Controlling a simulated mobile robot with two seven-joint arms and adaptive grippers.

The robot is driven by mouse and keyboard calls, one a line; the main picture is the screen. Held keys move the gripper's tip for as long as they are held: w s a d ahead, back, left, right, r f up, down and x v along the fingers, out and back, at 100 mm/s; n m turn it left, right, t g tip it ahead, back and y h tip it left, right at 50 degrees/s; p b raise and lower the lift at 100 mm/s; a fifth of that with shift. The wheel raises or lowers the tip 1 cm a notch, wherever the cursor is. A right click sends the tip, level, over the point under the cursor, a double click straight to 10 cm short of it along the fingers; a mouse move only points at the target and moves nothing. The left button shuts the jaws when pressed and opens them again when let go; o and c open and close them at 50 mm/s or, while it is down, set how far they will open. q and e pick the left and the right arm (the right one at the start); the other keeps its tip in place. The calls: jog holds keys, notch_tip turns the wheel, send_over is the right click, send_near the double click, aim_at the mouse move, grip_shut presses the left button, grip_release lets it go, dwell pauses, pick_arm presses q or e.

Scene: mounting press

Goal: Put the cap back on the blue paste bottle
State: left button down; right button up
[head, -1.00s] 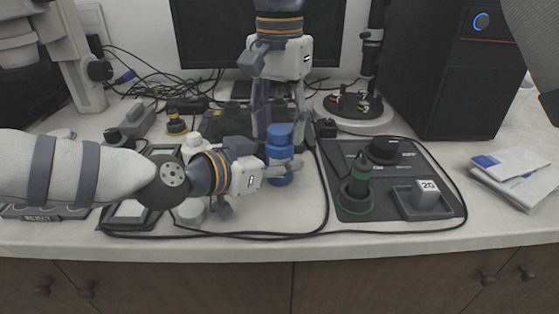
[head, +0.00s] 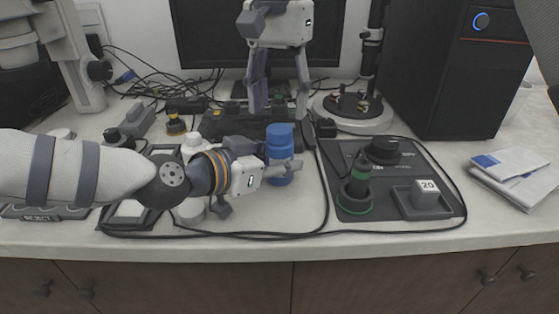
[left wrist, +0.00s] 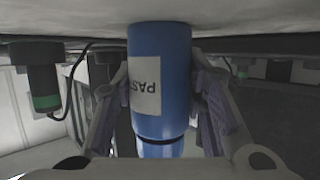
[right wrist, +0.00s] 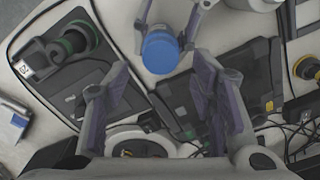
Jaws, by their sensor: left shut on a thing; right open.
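The blue paste bottle (head: 279,152) stands upright on the bench. Its label shows upside down in the left wrist view (left wrist: 147,85). My left gripper (head: 279,170) is shut around the bottle's body from the left. My right gripper (head: 280,112) is open and empty, pointing down above the cap and apart from it. The cap's round top shows beyond its fingers in the right wrist view (right wrist: 160,53).
A dark panel (head: 420,165) with a green-ringed tool and a block marked 20 lies to the right. A dark keypad-like unit (head: 235,122) is behind the bottle. A round stand (head: 352,118) is at the back right. Cables run along the front. Papers (head: 510,175) lie far right.

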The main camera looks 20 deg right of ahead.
aim_at(279, 129)
jog(key=n, duration=0.5)
jog(key=shift+s+a+r+n, duration=0.15)
jog(key=shift+a+r+n, duration=0.1)
jog(key=shift+n, duration=0.15)
jog(key=n, duration=0.4)
jog(key=shift+r, duration=0.35)
jog(key=n, duration=0.3)
jog(key=shift+r+n, duration=0.3)
jog(key=shift+r, duration=0.05)
jog(key=n, duration=0.2)
jog(key=r+n, duration=0.1)
jog(key=n, duration=0.2)
jog(key=shift+w+d+r+n, duration=0.2)
jog(key=shift+d+r+n, duration=0.1)
jog(key=shift+n, duration=0.1)
notch_tip(279, 129, down, 8)
